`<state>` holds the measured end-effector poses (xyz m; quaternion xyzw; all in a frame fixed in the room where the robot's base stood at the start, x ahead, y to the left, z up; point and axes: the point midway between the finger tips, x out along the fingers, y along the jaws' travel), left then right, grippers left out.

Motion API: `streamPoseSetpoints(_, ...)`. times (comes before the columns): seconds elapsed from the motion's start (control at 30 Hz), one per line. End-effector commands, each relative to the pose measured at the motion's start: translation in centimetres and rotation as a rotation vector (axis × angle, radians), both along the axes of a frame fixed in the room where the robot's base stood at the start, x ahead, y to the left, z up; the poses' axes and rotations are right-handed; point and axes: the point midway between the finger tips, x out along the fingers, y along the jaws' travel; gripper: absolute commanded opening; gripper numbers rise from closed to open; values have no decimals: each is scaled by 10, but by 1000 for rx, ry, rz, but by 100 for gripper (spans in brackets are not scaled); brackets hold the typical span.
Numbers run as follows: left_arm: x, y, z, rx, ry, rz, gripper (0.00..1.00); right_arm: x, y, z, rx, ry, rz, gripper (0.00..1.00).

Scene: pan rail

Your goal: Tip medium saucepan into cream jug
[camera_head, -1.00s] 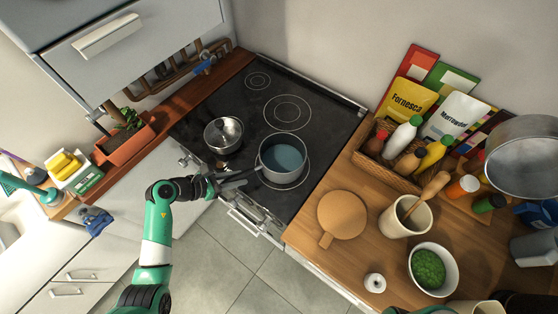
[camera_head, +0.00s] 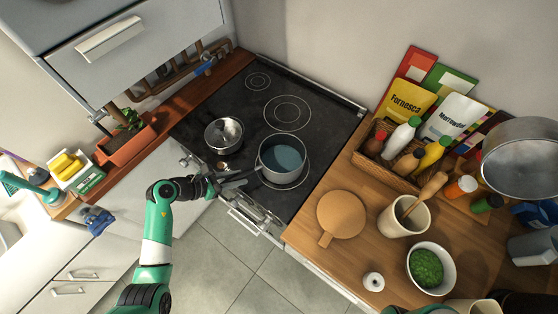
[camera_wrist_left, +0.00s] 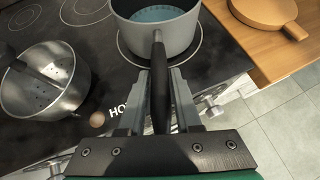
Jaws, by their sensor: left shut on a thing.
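The medium saucepan (camera_head: 268,165) is grey with blue liquid inside. It sits upright on the front right ring of the hob, and its handle points towards my left arm. My left gripper (camera_head: 228,181) is shut on the black handle. The left wrist view shows the pan body (camera_wrist_left: 185,38) ahead and the fingers (camera_wrist_left: 160,78) on both sides of the handle. A cream vessel (camera_head: 398,222) with a wooden tool in it stands on the right counter. Another pale vessel (camera_head: 474,308) is cut off at the bottom edge. I cannot tell which is the jug. My right gripper is out of view.
A smaller steel pan (camera_head: 224,133) stands left of the saucepan on the hob (camera_head: 250,105); it also shows in the left wrist view (camera_wrist_left: 62,98). A round board (camera_head: 342,214), a bowl of green food (camera_head: 430,286), a bottle basket (camera_head: 384,168) and a large pot (camera_head: 522,165) occupy the right counter.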

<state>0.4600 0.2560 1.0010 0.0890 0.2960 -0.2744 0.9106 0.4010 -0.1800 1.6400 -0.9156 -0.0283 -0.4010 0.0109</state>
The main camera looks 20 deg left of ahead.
Motion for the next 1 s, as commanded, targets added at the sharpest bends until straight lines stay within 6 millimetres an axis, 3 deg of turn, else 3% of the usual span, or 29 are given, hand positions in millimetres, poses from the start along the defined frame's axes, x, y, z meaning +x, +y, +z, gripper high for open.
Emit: streamPoseSetpoints(1.0,1,0,8,-19,-33,0,0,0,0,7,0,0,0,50)
